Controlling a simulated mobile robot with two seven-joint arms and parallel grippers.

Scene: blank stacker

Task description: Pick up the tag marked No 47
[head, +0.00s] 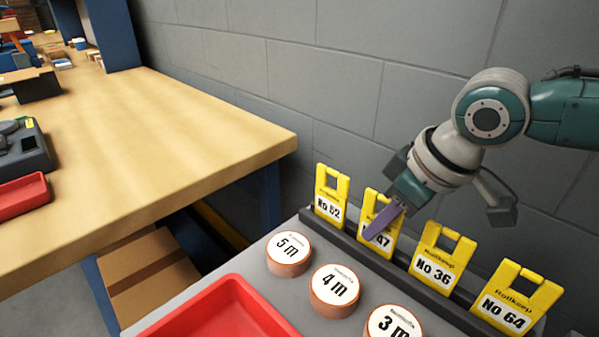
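The yellow tag marked No 47 (386,246) stands upright in the dark rack, second from the left. Part of its face and number is covered by a purple finger of my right gripper (383,222). The gripper comes in from the upper right and its finger overlaps the front of the tag. Whether a second finger is behind the tag is hidden, so I cannot tell if it grips the tag. My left gripper is not in view.
Tags No 52 (330,198), No 36 (440,260) and No 64 (514,300) stand in the same rack. Round discs marked 5 m (288,254), 4 m (334,291) and 3 m (393,324) and a red tray (222,312) are in front. A grey wall (335,75) rises behind.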

